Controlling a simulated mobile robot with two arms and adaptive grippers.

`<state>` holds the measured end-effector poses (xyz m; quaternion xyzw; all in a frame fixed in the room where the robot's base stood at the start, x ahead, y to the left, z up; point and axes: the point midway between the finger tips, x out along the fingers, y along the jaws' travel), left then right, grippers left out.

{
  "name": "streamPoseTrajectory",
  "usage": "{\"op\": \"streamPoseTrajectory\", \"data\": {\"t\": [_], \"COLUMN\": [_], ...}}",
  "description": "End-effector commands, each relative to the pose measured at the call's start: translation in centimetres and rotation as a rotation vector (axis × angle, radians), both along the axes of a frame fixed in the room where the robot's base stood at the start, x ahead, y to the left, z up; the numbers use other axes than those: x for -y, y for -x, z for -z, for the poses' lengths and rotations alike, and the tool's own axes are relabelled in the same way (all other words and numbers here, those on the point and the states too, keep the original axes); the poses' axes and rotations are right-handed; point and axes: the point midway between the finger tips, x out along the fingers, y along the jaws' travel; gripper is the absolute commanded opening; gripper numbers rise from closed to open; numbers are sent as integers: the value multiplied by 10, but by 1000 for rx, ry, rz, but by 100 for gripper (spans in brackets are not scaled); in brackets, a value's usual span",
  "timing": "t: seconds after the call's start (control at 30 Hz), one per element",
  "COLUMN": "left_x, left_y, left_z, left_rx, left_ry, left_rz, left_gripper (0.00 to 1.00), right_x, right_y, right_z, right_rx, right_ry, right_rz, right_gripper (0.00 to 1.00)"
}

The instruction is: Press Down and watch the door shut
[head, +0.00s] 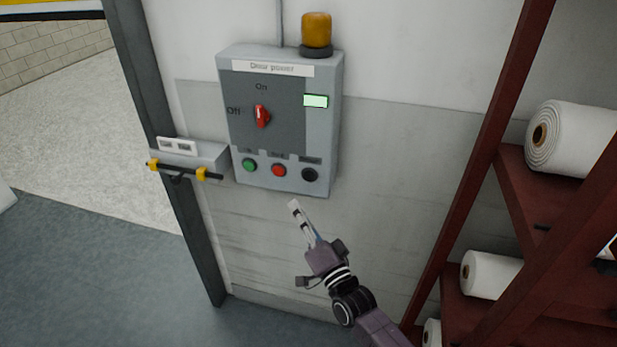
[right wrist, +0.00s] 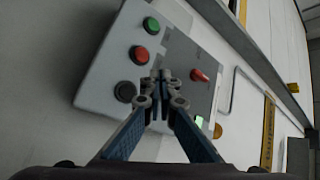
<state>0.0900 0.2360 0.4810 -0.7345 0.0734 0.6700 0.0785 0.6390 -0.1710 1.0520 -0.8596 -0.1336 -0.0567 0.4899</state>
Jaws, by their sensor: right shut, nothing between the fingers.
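A grey control box (head: 321,130) labelled "Door power" hangs on the wall. Its red rotary switch (head: 262,116) has "On" above and "Off" to the left, and its handle stands roughly upright. Along the bottom are a green button (head: 249,165), a red button (head: 279,170) and a black button (head: 310,175); their small labels are too blurred to read surely. A small display (head: 316,101) glows pale green. My right gripper (head: 294,206) is shut and empty, below the buttons and apart from the box. In the right wrist view its fingertips (right wrist: 163,76) overlap the box near the black button (right wrist: 125,91). My left gripper is not in view.
An amber beacon (head: 316,30) sits on the box. A grey bracket with a black and yellow bar (head: 184,170) juts out at the dark door frame (head: 160,110). The doorway at left is open. A dark red rack (head: 490,190) with white rolls (head: 573,138) stands close on the right.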

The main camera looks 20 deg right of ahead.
Motion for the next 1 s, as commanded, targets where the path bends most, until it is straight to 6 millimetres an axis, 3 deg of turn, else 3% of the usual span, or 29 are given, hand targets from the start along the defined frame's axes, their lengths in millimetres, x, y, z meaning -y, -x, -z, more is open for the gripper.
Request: {"op": "streamPoseTrajectory", "data": {"t": [0.27,0.73,1.0], "left_x": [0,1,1], "left_y": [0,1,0], "left_z": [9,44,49], "left_rx": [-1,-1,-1], "left_ry": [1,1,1], "left_rz": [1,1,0], "left_gripper": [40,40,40], "right_x": [7,42,49], "right_y": [-11,-62,-73], "right_z": [2,4,1], "right_rx": [1,0,-1], "right_ry": [2,4,2], "right_rz": [0,0,0], "right_gripper": [0,0,0]}}
